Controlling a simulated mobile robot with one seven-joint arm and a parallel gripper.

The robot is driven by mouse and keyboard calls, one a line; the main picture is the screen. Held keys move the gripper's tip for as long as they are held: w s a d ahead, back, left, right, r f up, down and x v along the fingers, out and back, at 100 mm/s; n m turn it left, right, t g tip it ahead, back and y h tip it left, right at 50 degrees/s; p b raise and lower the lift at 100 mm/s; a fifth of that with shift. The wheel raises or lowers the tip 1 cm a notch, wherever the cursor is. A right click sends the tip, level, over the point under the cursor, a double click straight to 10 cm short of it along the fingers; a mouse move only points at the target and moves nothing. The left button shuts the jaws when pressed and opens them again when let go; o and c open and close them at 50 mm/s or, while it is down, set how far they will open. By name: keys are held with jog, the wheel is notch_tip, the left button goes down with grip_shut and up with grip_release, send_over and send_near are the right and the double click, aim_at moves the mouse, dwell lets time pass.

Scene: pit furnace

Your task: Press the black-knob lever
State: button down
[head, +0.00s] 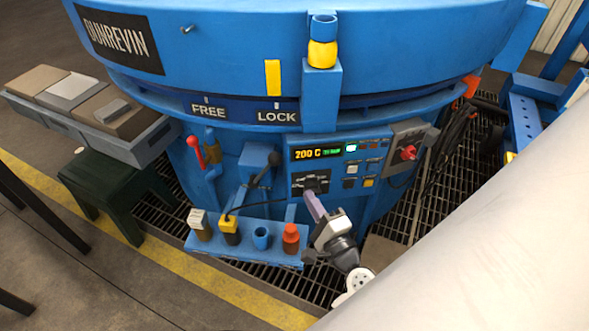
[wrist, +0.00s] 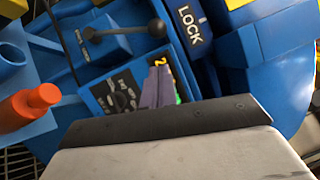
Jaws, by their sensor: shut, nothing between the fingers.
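The black-knob lever (head: 273,160) sticks out of a blue box on the furnace front, left of the control panel, its dark arm slanting up to the knob. In the wrist view its black knob (wrist: 157,28) is at the upper middle, with the arm running left to the blue box (wrist: 106,38). My gripper (head: 309,194) is shut and empty, in front of the panel's lower part, below and right of the knob. In the wrist view my shut fingers (wrist: 158,74) appear below the knob, with a visible gap, and hide part of the panel.
A red-knob lever (head: 195,146) stands further left. A blue shelf (head: 215,246) with several bottles and cups lies below the lever. A red switch (head: 408,153) is at right.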

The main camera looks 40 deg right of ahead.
jog(key=s, duration=0.1)
jog(key=s+m, duration=0.1)
jog(key=s+d+f, duration=0.1)
jog(key=shift+s+h, duration=0.1)
jog(key=shift+h, duration=0.2)
jog(key=a+p+x, duration=0.2)
jog(key=p+x, duration=0.1)
jog(key=x, duration=1)
jog(key=shift+a+r+p, duration=0.3)
jog(key=shift+a+p, duration=0.05)
